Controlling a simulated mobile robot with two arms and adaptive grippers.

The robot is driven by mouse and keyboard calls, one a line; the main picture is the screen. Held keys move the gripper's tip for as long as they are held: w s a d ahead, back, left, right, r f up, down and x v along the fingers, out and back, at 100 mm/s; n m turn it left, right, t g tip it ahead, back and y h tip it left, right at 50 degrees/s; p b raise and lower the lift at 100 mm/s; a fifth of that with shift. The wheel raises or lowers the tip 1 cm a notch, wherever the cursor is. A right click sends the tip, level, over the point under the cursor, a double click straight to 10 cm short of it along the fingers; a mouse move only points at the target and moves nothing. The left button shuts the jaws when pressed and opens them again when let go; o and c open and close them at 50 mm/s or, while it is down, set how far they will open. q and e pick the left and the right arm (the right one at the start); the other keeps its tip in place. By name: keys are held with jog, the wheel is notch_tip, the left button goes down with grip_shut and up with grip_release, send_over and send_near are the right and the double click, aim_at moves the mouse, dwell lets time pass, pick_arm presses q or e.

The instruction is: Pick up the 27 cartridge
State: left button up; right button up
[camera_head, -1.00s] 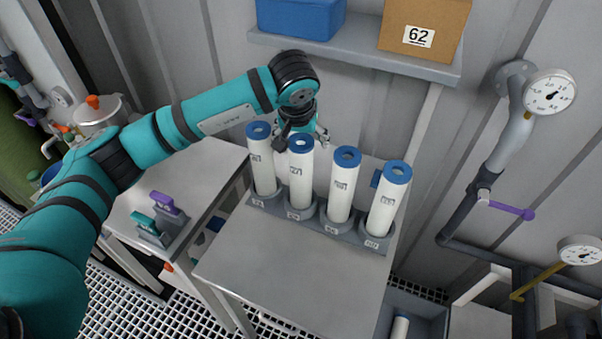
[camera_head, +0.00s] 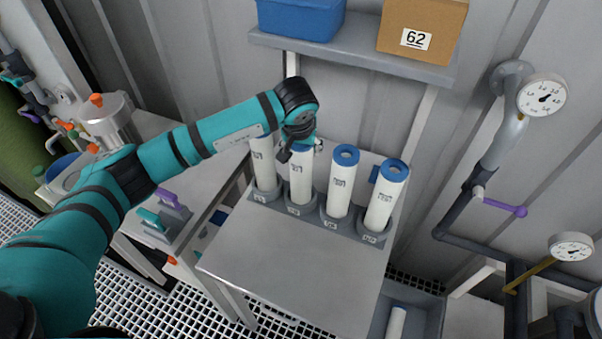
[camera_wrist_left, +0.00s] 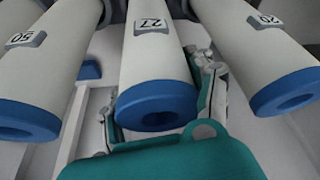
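The 27 cartridge (camera_wrist_left: 155,65), a white cylinder with a blue end cap and a "27" tag, is in the middle of the left wrist view. In the head view it is the second cartridge from the left (camera_head: 301,180), upright in the grey rack (camera_head: 300,210), its top hidden by my gripper. My left gripper (camera_head: 303,145) is at its top end. In the left wrist view the fingers (camera_wrist_left: 160,95) are spread on either side of the cartridge, with a narrow gap visible. My right gripper is not in view.
Similar cartridges stand close on both sides: one at left (camera_head: 263,165), two at right (camera_head: 341,185) (camera_head: 386,200). A shelf (camera_head: 360,52) with a blue bin (camera_head: 300,18) and a box marked 62 (camera_head: 422,25) hangs above. The table's front (camera_head: 290,265) is clear.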

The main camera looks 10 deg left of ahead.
pick_arm(q)
grip_shut()
jog(key=shift+r, duration=0.1)
